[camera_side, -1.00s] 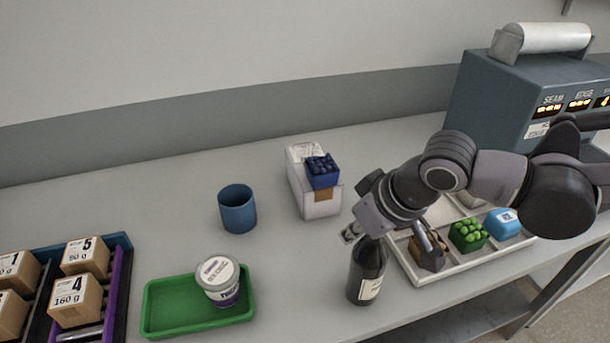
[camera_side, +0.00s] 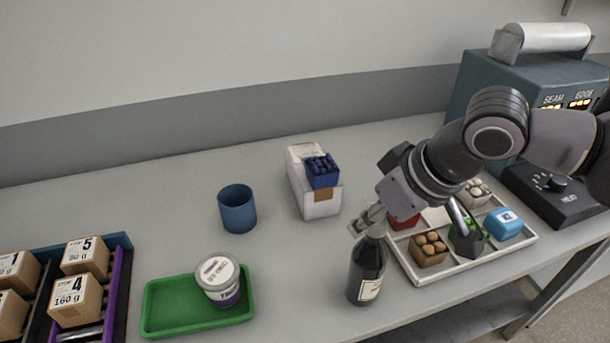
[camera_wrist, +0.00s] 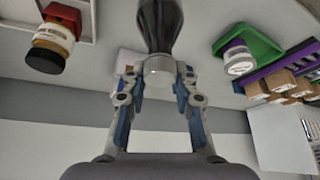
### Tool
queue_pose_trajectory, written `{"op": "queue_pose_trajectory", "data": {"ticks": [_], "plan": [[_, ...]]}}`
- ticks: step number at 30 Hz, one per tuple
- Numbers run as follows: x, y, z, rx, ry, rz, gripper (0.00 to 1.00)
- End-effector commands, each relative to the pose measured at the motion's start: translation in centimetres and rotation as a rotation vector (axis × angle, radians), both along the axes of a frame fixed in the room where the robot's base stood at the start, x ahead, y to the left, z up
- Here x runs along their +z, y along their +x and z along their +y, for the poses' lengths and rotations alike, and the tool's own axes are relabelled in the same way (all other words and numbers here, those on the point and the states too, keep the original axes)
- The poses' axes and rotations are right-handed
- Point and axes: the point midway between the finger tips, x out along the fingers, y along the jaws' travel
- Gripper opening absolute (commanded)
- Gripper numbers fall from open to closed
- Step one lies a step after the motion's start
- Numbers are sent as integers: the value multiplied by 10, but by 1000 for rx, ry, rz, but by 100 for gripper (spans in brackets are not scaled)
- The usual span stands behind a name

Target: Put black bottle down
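The black bottle (camera_side: 366,268) stands upright on the table, between the green tray and the white divided tray. It has a pale label low on its side. My gripper (camera_side: 367,221) is at the top of its neck in the side view. In the wrist view the dark bottle (camera_wrist: 160,22) shows with its pale top between my two fingers (camera_wrist: 158,86). Part of the neck is hidden by the fingers in the side view.
The green tray (camera_side: 165,315) with a white-lidded tub (camera_side: 218,281) is left of the bottle. The white divided tray (camera_side: 478,262) is close on its right. A blue cup (camera_side: 237,209) and white box (camera_side: 317,203) stand behind. A yellow jar (camera_wrist: 52,45) shows in the wrist view.

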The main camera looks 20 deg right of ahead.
Motion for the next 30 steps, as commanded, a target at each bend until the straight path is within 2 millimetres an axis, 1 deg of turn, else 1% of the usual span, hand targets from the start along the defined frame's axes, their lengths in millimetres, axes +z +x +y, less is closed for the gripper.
{"op": "queue_pose_trajectory", "data": {"ticks": [1,3,9,14,17,20,23,24,26,27,29,30], "plan": [[8,-4,-1,1,0,0,28],[18,-9,-3,0,0,0,28],[40,-19,-7,1,0,0,28],[49,-23,-10,0,-1,0,28],[48,-21,-19,-13,2,-1,28],[41,-15,-44,-42,7,-8,28],[29,-8,-81,-86,15,-17,28],[23,-6,-99,-108,17,-25,28],[12,-5,-126,-143,23,-35,28],[5,-5,-145,-167,25,-45,28],[-7,-8,-171,-201,27,-58,28],[-14,-10,-188,-224,28,-70,28]]}}
